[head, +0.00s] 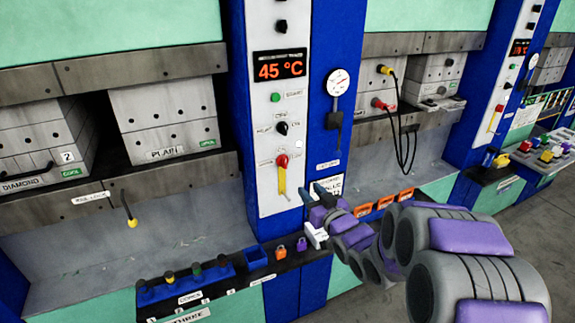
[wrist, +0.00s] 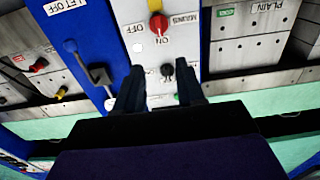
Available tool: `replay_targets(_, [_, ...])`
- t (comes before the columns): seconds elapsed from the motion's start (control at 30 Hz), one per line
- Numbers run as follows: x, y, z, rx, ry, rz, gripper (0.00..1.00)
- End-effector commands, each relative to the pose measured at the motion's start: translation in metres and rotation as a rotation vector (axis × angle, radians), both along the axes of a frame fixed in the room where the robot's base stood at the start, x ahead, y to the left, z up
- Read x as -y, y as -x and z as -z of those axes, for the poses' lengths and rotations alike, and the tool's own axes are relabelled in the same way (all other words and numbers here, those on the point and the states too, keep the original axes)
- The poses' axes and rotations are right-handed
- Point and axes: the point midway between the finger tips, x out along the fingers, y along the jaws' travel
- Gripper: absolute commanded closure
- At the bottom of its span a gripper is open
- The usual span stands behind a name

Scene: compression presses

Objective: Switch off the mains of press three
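Press three carries the word THREE on its front plate (head: 190,315). On its white panel (head: 266,205) is the mains switch (head: 282,175), a yellow lever with a red knob at its upper end. The red knob (wrist: 157,25) shows in the wrist view, which is turned over, with labels MAINS, OFF and ON around it; ON is nearest its end. My gripper (head: 325,189) is right of and below the switch in the head view, apart from it. In the wrist view my gripper (wrist: 160,90) has its fingers spread with nothing between them.
A black rotary knob (head: 282,128) sits above the mains switch. A temperature display (head: 279,66) reads 45 °C. A dial gauge (head: 338,82) and a dark lever (head: 334,120) are on the blue column.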

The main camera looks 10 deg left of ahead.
Motion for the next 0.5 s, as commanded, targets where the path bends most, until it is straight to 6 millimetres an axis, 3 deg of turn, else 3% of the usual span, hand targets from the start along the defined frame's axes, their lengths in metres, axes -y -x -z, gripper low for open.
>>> replay_targets(0.5, [-0.045,-0.065,0.002,-0.001,0.002,0.001,0.62])
